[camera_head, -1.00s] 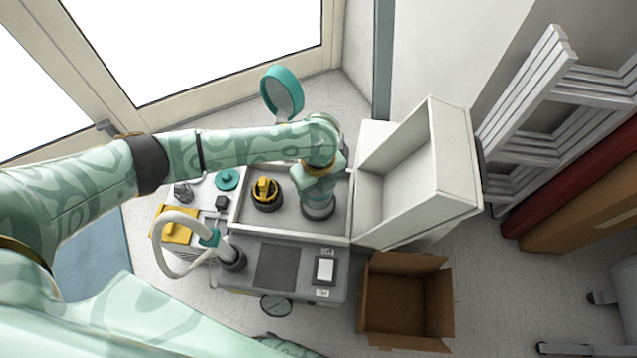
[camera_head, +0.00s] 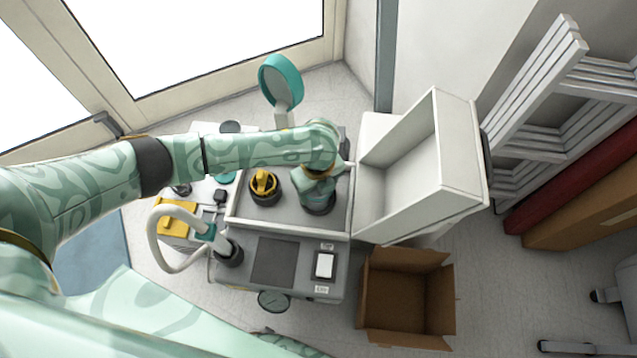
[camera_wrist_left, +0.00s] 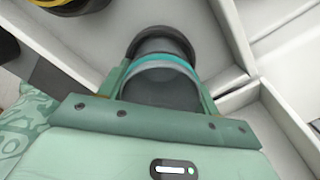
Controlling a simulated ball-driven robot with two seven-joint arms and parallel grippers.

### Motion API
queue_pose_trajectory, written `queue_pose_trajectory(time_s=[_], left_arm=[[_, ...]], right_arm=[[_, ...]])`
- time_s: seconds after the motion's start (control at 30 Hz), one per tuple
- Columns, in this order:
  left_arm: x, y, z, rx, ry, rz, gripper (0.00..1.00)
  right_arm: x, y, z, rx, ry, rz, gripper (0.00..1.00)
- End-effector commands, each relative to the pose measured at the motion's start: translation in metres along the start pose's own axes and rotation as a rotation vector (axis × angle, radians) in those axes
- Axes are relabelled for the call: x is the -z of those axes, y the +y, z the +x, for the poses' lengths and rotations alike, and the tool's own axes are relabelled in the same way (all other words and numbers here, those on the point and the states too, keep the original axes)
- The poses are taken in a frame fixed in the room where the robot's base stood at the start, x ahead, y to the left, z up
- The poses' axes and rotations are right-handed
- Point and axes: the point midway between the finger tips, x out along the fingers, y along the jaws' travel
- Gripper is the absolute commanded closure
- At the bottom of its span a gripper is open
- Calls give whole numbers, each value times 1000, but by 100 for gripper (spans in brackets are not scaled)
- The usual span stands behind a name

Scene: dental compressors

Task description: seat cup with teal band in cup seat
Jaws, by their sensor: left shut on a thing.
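The cup with teal band (camera_wrist_left: 160,82) is dark grey and sits between the fingers of my left gripper (camera_wrist_left: 160,95) in the left wrist view. The gripper is shut on it. A dark round ring (camera_wrist_left: 165,40), which looks like the cup seat, shows just past the cup's far end. I cannot tell whether the cup is fully down in it. In the head view my left gripper (camera_head: 319,190) points down inside the grey compressor tray (camera_head: 338,232), and the cup is mostly hidden under it. My right gripper is not in view.
A yellow-and-black knob (camera_head: 264,184) stands in the tray left of my gripper. An open white lid box (camera_head: 425,165) is on the right, with a cardboard box (camera_head: 405,300) below it. A white hose (camera_head: 160,245) curves at the left front. A teal-rimmed round piece (camera_head: 281,78) stands behind.

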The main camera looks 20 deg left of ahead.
Motion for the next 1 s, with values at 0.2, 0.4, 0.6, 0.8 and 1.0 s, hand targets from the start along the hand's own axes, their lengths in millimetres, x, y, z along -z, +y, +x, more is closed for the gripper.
queue_pose_trajectory(time_s=[0.2, 0.4, 0.6, 0.8, 1.0], left_arm=[[0, 0, 0, 1, 0, 0, 60], [0, 0, 0, 1, 0, 0, 12], [0, 0, -2, 2, -1, 0, 12], [-1, -2, -36, 9, -4, -1, 12], [-1, -2, -95, 13, -8, 0, 12]], right_arm=[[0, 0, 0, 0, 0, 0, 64], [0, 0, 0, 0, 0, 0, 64], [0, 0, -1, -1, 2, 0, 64], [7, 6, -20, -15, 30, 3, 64], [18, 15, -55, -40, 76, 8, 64]])
